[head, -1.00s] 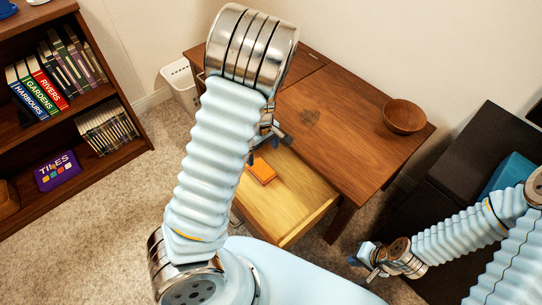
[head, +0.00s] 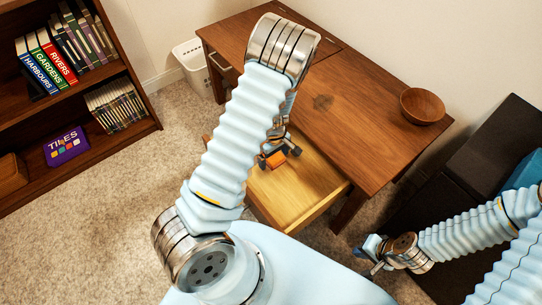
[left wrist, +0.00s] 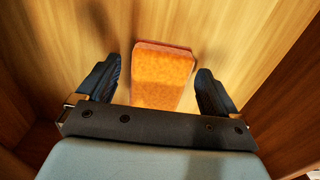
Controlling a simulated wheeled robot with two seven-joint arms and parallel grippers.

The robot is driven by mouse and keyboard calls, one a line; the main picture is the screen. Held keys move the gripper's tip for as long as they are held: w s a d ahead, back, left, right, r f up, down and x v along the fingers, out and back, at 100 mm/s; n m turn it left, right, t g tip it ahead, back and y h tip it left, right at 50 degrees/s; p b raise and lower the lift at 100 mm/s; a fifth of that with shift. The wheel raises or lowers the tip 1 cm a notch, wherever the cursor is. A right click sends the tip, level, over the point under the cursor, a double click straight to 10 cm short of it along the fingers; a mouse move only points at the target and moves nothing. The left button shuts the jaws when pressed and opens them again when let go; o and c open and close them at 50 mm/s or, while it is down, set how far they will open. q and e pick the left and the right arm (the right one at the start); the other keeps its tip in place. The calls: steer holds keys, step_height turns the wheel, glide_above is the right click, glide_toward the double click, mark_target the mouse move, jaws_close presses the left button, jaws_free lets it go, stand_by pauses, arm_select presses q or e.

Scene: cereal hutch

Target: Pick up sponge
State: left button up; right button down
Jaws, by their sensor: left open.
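The orange sponge (head: 276,159) lies in the open, light-wood drawer (head: 312,184) of the brown desk. In the left wrist view the sponge (left wrist: 163,77) shows between the two dark fingers of my left gripper (left wrist: 157,86). The fingers are open, with a gap on each side of the sponge. In the head view my left gripper (head: 279,157) is down in the drawer at the sponge and partly covers it. My right gripper (head: 368,255) is away from the desk, at the lower right; its fingers look apart.
The drawer walls stand close around my left gripper. A wooden bowl (head: 422,106) sits on the desk top (head: 355,115). A white bin (head: 193,68) stands behind the desk's left side. A bookshelf (head: 140,130) is at the left, and dark furniture (head: 455,180) at the right.

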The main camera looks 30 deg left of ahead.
arm_select(q)
steer(key=c, duration=1)
steer(key=shift+r, duration=0.25)
step_height(320, 180, up, 2)
steer(key=shift+r+p, duration=0.2)
steer(key=shift+p, duration=0.1)
steer(key=s+a+r, duration=0.1)
steer(key=s+r, duration=0.2)
steer(key=s, duration=0.1)
steer(key=s+a+r+p, duration=0.1)
steer(key=s+a+r, duration=0.1)
steer(key=s+r, duration=0.1)
steer(key=s+a+r+p, duration=0.1)
steer(key=s+r, duration=0.3)
steer(key=s, duration=0.2)
steer(key=shift+s+a, duration=0.1)
steer(key=shift+a, duration=0.2)
